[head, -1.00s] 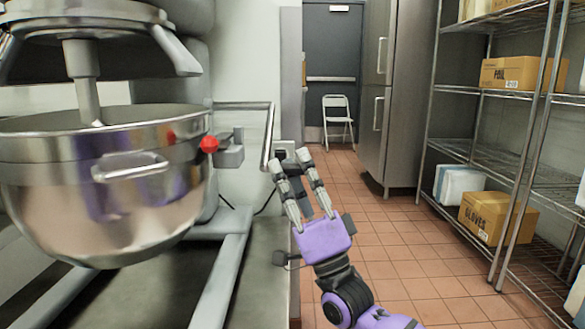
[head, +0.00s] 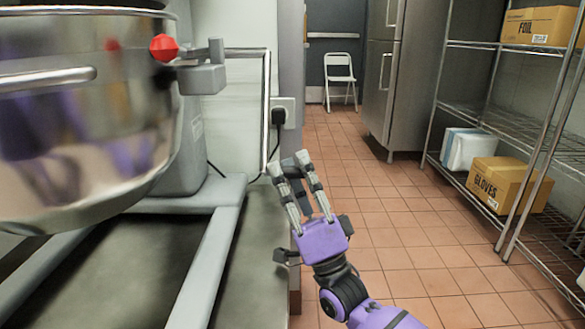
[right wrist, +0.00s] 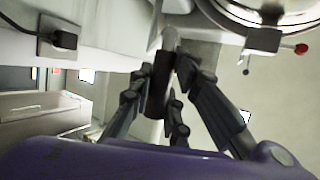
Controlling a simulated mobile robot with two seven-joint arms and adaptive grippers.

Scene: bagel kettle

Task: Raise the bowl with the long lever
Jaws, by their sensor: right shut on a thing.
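The steel mixer bowl (head: 80,150) fills the left of the head view, with a side handle (head: 40,80). The long lever (head: 266,105) is a grey rod beside the bowl that runs right from the machine, then bends down to my right gripper (head: 288,165). In the right wrist view, the fingers (right wrist: 158,95) are closed around the lever's dark grip (right wrist: 159,88), and the rod's end (right wrist: 169,40) shows above them. A red knob (head: 164,47) sits on a bracket by the bowl's rim. My left gripper is out of view.
A wall outlet with a black plug (head: 283,112) is just behind the lever. The mixer's grey base legs (head: 205,265) stand below the bowl. A wire shelf (head: 500,120) with boxes is at the right. The tiled floor (head: 370,200) between is clear up to a white chair (head: 341,80).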

